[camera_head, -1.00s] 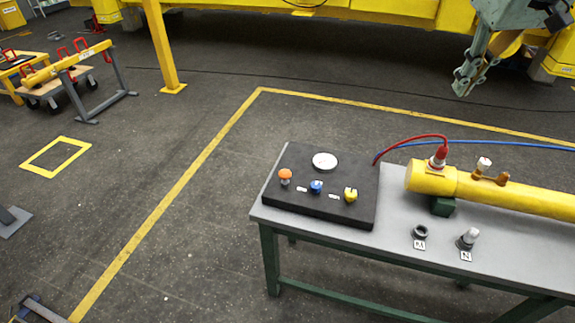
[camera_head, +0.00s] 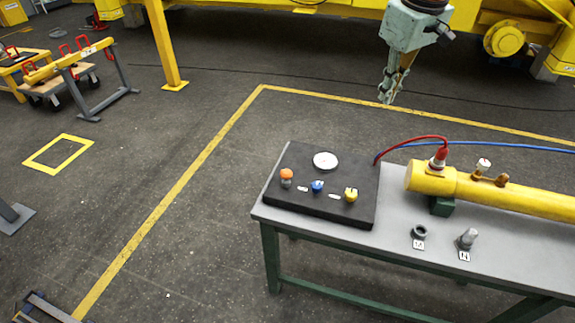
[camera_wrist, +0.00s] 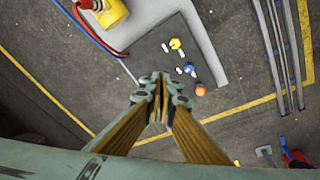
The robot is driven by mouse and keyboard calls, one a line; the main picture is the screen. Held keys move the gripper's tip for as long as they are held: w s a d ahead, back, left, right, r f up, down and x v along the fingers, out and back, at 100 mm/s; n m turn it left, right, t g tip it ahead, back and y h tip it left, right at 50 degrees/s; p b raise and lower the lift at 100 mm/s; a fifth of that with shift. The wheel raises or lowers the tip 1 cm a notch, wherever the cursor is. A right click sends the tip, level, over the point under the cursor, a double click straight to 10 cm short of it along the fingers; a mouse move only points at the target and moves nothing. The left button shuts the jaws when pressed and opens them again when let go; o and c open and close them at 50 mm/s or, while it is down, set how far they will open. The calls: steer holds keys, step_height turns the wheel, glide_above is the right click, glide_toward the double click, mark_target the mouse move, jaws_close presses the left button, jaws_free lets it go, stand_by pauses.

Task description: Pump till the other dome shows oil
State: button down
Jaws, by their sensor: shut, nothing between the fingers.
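My gripper (camera_head: 387,91) is shut and empty. It hangs in the air behind the bench, above and beyond the black control panel (camera_head: 363,215). The panel carries an orange knob (camera_head: 286,174), a blue knob (camera_head: 317,187), a yellow knob (camera_head: 351,194) and a round white gauge (camera_head: 325,160). In the wrist view the fingertips (camera_wrist: 158,100) sit in front of the panel (camera_wrist: 151,55), apart from it. A yellow cylinder (camera_head: 520,196) lies on the bench, with a clear-topped fitting (camera_head: 483,164) on it. I cannot tell whether oil shows in it.
The grey bench (camera_head: 400,262) also holds a dark ring (camera_head: 419,231) and a grey plug (camera_head: 467,238) by small labels. A red hose (camera_head: 409,140) and a blue hose (camera_head: 500,143) run behind the cylinder. A yellow post (camera_head: 160,45) stands at the back left.

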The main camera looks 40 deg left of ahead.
steer(key=s+a+f+n+g+p, duration=0.1)
steer(key=a+f+n, duration=0.1)
steer(key=a+f, duration=0.4)
steer(key=s+a+f+n, duration=0.15)
steer(key=a+f, duration=0.25)
steer(key=a, duration=0.4)
steer(key=n+g+h+p, duration=0.1)
steer(key=n+h+p, duration=0.1)
steer(key=n, duration=0.3)
glide_above(287, 172)
step_height(287, 172, down, 11)
steer(key=shift+m, duration=0.25)
steer(key=shift+f, duration=0.15)
steer(key=shift+f, duration=6.9)
